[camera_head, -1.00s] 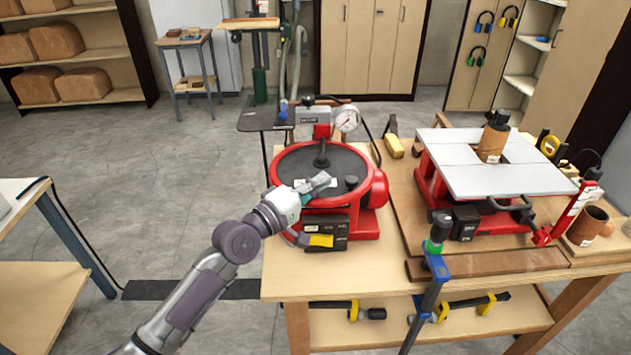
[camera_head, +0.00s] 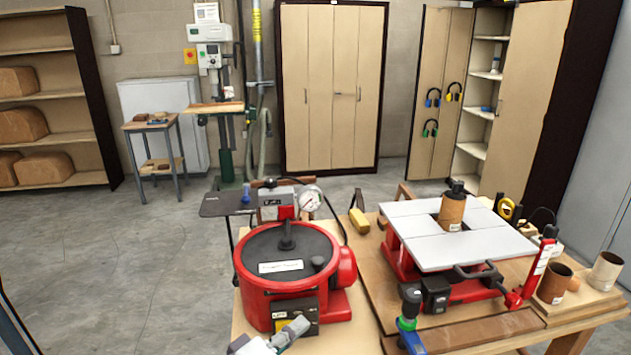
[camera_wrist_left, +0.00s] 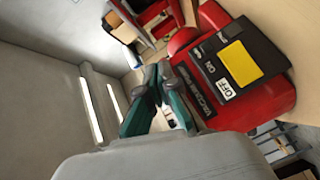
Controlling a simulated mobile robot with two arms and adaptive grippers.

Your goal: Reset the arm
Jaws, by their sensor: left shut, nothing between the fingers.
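My left gripper (camera_head: 292,331) is at the bottom edge of the head view, in front of the red vacuum pump (camera_head: 346,268). It is shut and empty. Most of its arm is below the frame. In the left wrist view its green and grey fingers (camera_wrist_left: 160,82) come together beside the pump's black switch box (camera_wrist_left: 235,62), which has a yellow patch and an OFF/ON label. I cannot tell whether they touch the pump. My right gripper is not in view.
The pump stands on a wooden workbench (camera_head: 366,335). To its right is a red machine with a white table top (camera_head: 421,228) carrying a brown cylinder (camera_head: 452,211). Open floor (camera_head: 110,270) lies left.

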